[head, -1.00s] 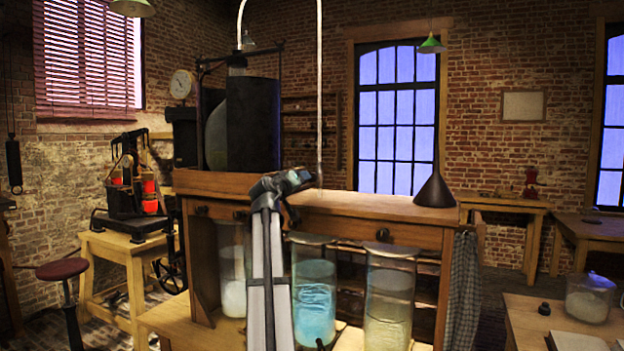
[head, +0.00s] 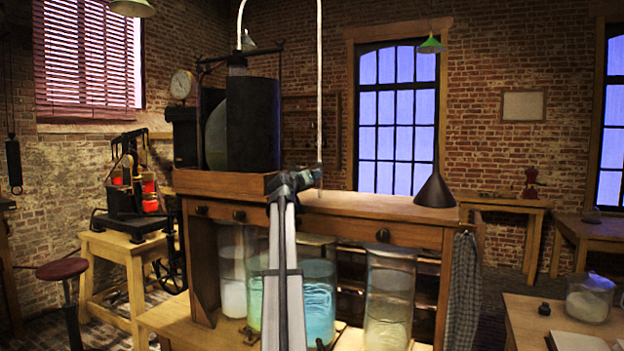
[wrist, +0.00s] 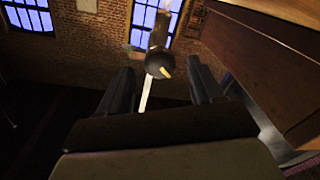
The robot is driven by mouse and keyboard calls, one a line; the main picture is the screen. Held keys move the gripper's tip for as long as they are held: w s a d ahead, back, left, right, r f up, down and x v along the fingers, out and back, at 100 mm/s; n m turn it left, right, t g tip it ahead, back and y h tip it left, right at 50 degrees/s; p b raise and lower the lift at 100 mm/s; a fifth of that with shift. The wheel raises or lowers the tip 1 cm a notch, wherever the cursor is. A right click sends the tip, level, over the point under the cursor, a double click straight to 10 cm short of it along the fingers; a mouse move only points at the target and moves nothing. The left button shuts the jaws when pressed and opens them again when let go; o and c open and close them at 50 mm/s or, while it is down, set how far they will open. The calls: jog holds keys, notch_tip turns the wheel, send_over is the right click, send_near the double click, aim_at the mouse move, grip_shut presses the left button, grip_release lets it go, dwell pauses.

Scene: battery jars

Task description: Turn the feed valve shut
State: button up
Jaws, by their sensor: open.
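My gripper (head: 303,180) is at the front of the wooden bench's top, near the lower end of a pale tube (head: 319,100). In the wrist view my gripper (wrist: 159,66) is open, its two dark fingers apart and nothing gripped. A dark round fitting with a short yellowish tip (wrist: 160,67), which looks like the feed valve, shows between and beyond the fingertips. I cannot tell whether the fingers touch it. A pale tube (wrist: 146,97) runs below it in that view. In the head view the valve is not clear, being small and close to my gripper.
Glass jars with blue-green (head: 318,300) and yellowish (head: 388,305) liquid stand under the bench top (head: 370,207). A dark tank (head: 253,123) stands in a wooden tray (head: 222,184) on the left. A black funnel (head: 435,190) stands on the right end. In the wrist view a wooden edge is close at right.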

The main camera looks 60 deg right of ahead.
jog(key=shift+w+d, duration=0.15)
jog(key=shift+d, duration=1.9)
jog(key=shift+c, duration=0.3)
jog(key=c, duration=1)
jog(key=shift+m, duration=0.4)
jog(key=m, duration=0.4)
jog(key=shift+m, duration=0.3)
jog(key=shift+m+g+h, duration=0.3)
jog(key=shift+m+h, duration=0.1)
jog(key=shift+m, duration=2.2)
